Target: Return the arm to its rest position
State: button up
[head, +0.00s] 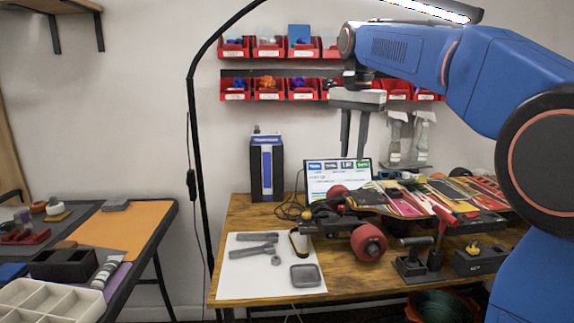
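My gripper (354,134) hangs from the end of my blue arm, pointing down, in the upper right of the head view. Its two grey fingers are spread apart with nothing between them. It appears in the air above the back of the wooden workbench (240,213), in front of the wall. A skateboard (440,195) with red wheels lies on the right part of the bench, below and to the right of the gripper. How far the gripper is from the wall bins is hard to tell.
A white sheet (245,280) with grey tools lies at the bench's front left. A dark blue box (266,168) and a screen (338,178) stand behind. Red bins (268,95) hang on the wall. A black lamp pole (195,150) rises at left. A second table (120,228) stands left.

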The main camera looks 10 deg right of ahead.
jog(key=s+d+f+n+t, duration=0.2)
jog(key=s+f+n, duration=0.2)
jog(key=s+f, duration=1.1)
jog(key=s+d+f+n+t, duration=0.2)
jog(key=s+d+f+n, duration=0.1)
jog(key=s+f, duration=1.1)
jog(key=shift+s+f+n, duration=0.35)
jog(key=shift+s+n, duration=0.35)
jog(key=shift+s, duration=0.45)
